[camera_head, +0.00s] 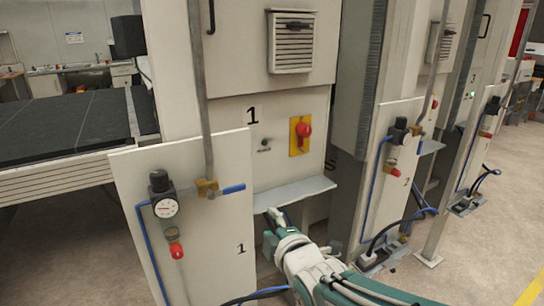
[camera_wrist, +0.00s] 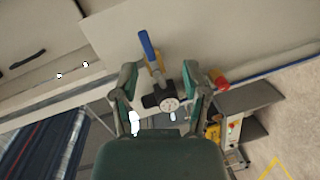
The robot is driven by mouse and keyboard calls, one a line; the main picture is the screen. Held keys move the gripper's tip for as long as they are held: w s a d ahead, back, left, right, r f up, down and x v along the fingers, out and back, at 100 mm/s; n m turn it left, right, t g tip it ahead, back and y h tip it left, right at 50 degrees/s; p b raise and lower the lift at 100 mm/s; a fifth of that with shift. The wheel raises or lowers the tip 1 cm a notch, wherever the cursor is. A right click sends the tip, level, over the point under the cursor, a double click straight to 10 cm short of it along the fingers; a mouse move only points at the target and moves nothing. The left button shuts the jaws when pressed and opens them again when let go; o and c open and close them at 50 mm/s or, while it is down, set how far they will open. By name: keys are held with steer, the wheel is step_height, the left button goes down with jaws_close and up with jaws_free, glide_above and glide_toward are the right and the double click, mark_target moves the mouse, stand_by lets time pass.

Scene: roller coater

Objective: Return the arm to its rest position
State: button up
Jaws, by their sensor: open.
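My gripper (camera_head: 273,218) is at the end of my teal and white arm, low in front of the machine marked 1, close to the grey shelf (camera_head: 295,193). In the wrist view my gripper (camera_wrist: 160,82) has its two green fingers apart, with nothing held between them. Beyond the fingers are a pressure gauge (camera_wrist: 169,104) and a blue-handled valve (camera_wrist: 148,46). In the head view the gauge (camera_head: 165,208) and blue valve handle (camera_head: 233,189) are on panel 1, left of my gripper. My arm reaches in from the lower right, extended forward.
A red knob on a yellow plate (camera_head: 301,135) sits above the shelf. A red-tipped fitting (camera_head: 176,250) hangs below the gauge. Panel 2 (camera_head: 392,175) and a post (camera_head: 440,200) stand to the right. Open floor (camera_head: 490,240) lies at the far right.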

steer(key=s+d+f+m+g+h, duration=0.2)
steer(key=s+d+m+g+h, duration=0.3)
steer(key=d+m, duration=0.55)
steer(key=s+d+f+m+g+h, duration=0.1)
steer(key=s+d+m+g, duration=0.1)
steer(key=s+m, duration=0.3)
steer(key=s+d+f+m+g, duration=0.2)
steer(key=s+d+m, duration=0.3)
steer(key=s, duration=0.4)
steer(key=shift+s+d+h, duration=0.2)
steer(key=shift+s+h, duration=0.05)
steer(key=shift+h, duration=0.15)
stand_by(0.3)
